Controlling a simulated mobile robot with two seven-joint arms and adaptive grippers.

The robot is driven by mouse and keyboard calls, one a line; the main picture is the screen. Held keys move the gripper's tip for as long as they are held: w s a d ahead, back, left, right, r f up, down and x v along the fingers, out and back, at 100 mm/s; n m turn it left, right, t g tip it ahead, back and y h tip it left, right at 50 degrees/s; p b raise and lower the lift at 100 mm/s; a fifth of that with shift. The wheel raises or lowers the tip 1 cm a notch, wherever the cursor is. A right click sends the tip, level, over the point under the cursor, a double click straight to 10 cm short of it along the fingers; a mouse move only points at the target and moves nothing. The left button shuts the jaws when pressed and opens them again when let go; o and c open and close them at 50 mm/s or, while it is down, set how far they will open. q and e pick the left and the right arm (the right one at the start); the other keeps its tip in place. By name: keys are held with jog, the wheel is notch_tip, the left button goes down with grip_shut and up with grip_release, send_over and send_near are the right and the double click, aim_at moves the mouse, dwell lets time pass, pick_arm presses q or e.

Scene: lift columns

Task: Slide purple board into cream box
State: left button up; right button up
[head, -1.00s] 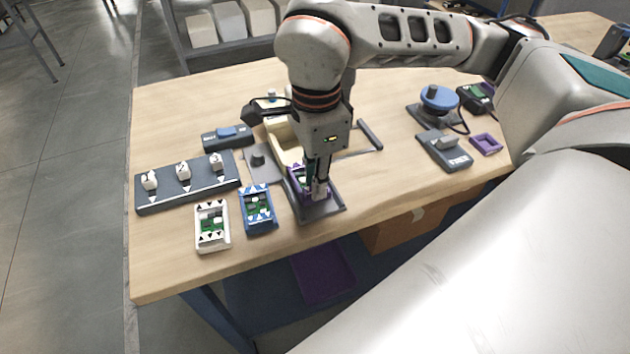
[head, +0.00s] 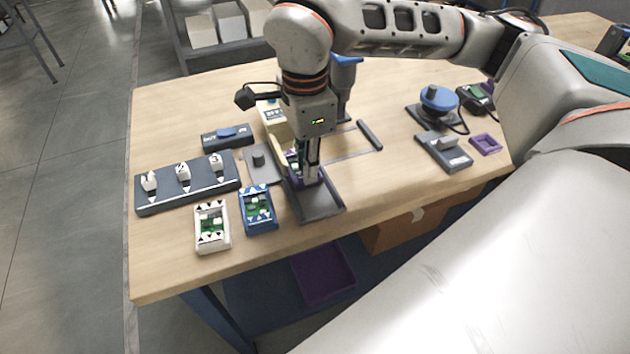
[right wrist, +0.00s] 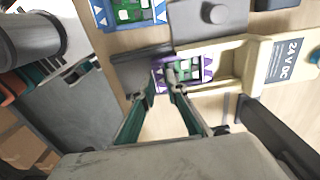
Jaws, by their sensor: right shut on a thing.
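The purple board (head: 292,164) is a small purple-edged tray with a green circuit and white triangle marks; it also shows in the right wrist view (right wrist: 206,70). My right gripper (head: 308,182) points down and is shut on the near end of the board, as the right wrist view shows (right wrist: 165,91). The board lies at the open near end of the cream box (head: 277,131), its far part between the box's side walls (right wrist: 233,85). How deep it sits is partly hidden by the gripper. A dark grey plate (head: 322,206) lies in front of the box. My left gripper is not in view.
A blue board (head: 258,224) and a white board (head: 199,238) lie at front left. A numbered dark block (head: 215,191) and a grey knob plate (head: 266,176) stand left of the box. A thin frame with a dark bar (head: 369,135) is at right. The table's right front is clear.

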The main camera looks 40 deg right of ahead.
jog(key=shift+w+d, duration=0.1)
jog(key=shift+w, duration=0.3)
jog(key=shift+w+d, duration=0.15)
jog(key=shift+w, duration=0.5)
jog(key=shift+w+d, duration=0.1)
jog(key=shift+w, duration=0.4)
jog(key=shift+w+d, duration=0.1)
jog(key=shift+w, duration=0.35)
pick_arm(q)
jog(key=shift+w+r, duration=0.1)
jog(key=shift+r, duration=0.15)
pick_arm(e)
jog(key=o, duration=0.8)
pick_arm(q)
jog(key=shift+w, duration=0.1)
